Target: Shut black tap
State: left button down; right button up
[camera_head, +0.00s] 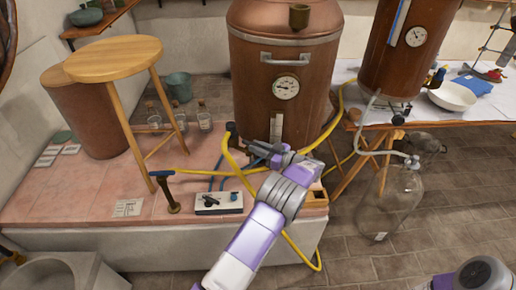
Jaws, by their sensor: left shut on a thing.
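A large copper vessel (290,95) with a dial and a handled door stands on the tiled platform. A black tap (231,128) shows at its lower left, where a yellow hose hangs. My left gripper (254,146) is at the vessel's lower front, just right of that black part. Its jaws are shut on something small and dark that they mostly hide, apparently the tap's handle. I cannot make out the handle's angle. My right gripper is not in view; a piece of my right arm shows at the bottom right.
A wooden stool (112,60) stands left on the platform. A blue-handled post (167,190) and a white switch box (218,202) are near the front edge. Yellow hoses loop around my arm. A glass carboy (390,200) stands on the floor to the right, beside a table (485,105).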

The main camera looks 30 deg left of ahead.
pick_arm(q)
jog(key=c, duration=1.1)
grip_release()
jog(key=shift+o, duration=0.2)
jog(key=shift+r, duration=0.1)
jog(key=shift+s+m+t, duration=0.1)
jog(key=shift+m+t, duration=0.2)
